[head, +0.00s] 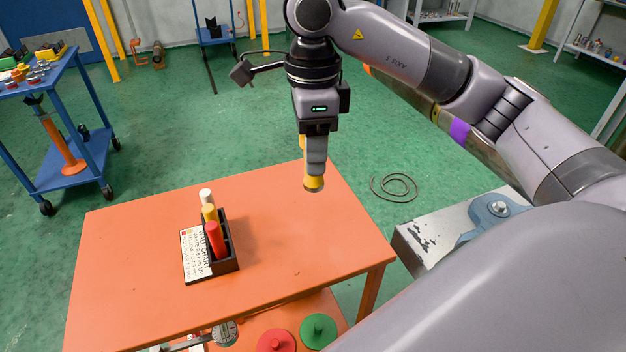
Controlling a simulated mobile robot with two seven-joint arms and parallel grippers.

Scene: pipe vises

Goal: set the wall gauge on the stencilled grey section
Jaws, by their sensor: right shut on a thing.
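My right gripper (315,160) points down above the far right part of the orange table (300,265). It is shut on a small yellow-ended thing (313,184), perhaps the wall gauge; the fingers hide most of it. A long pipe (408,96) with orange, yellow and purple bands runs behind my right arm, which covers much of it. I cannot make out a stencil or tell which section is the grey one. My left gripper is not in view.
A black holder (228,262) with white, yellow and red cylinders and a printed card (196,258) stands on the table. A blue clamp (495,210) sits on a grey beam at right. Red (276,341) and green (318,330) discs lie below. The table's right half is clear.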

